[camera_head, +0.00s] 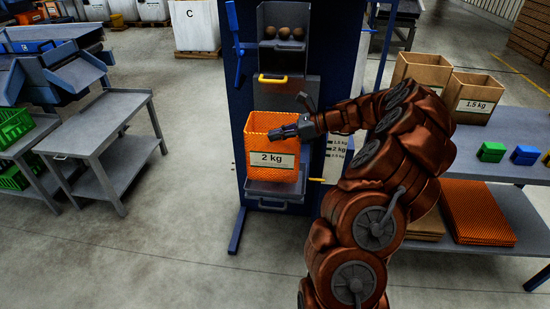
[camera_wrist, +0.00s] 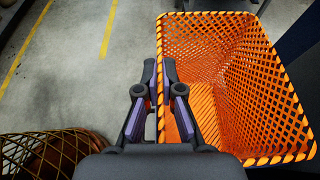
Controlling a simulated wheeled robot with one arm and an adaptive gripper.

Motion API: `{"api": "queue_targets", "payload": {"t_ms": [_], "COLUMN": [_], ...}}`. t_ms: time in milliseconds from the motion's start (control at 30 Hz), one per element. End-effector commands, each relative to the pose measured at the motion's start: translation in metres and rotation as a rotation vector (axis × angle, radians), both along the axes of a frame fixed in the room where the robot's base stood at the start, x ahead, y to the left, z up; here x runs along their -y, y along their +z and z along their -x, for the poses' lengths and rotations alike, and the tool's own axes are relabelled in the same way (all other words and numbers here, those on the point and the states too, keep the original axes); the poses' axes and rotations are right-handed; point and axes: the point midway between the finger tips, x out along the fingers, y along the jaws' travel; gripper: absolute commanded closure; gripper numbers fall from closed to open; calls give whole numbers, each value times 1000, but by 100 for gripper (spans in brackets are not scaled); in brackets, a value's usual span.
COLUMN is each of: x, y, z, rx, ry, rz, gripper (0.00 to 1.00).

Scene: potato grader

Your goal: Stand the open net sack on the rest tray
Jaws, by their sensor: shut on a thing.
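The open orange net sack (camera_head: 273,125) with a white "2 kg" label hangs upright in front of the blue grader. Its open mouth and empty inside show in the wrist view (camera_wrist: 225,60). The grey rest tray (camera_head: 275,192) is right below the sack's bottom in the head view. I cannot tell whether the sack touches it.
A chute with several potatoes (camera_head: 285,33) and a yellow handle (camera_head: 272,78) are above the sack. A shelf unit on the right holds paper sacks (camera_head: 478,98), a green block (camera_head: 491,152), a blue block (camera_head: 526,155) and folded orange nets (camera_head: 478,212). A grey table (camera_head: 90,135) stands left.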

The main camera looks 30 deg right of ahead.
Motion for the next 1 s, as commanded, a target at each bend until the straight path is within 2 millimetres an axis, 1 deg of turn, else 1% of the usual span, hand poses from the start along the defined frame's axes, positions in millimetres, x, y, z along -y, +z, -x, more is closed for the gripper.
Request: {"api": "queue_targets", "payload": {"t_ms": [33,100,367,500,600,967,1000], "x": [2,3,4,3,3,2,2], "y": [-8,-17,-34,-53,-63,-66,-66], "z": [1,1,1,1,1,0,0], "rx": [-2,-1,0,-2,-1,1,1], "ry": [-3,-6,-8,-8,-8,-4,-4], "rz": [-1,-1,3,1,1,3,3], "gripper": [100,100,100,100,100,100,93]}}
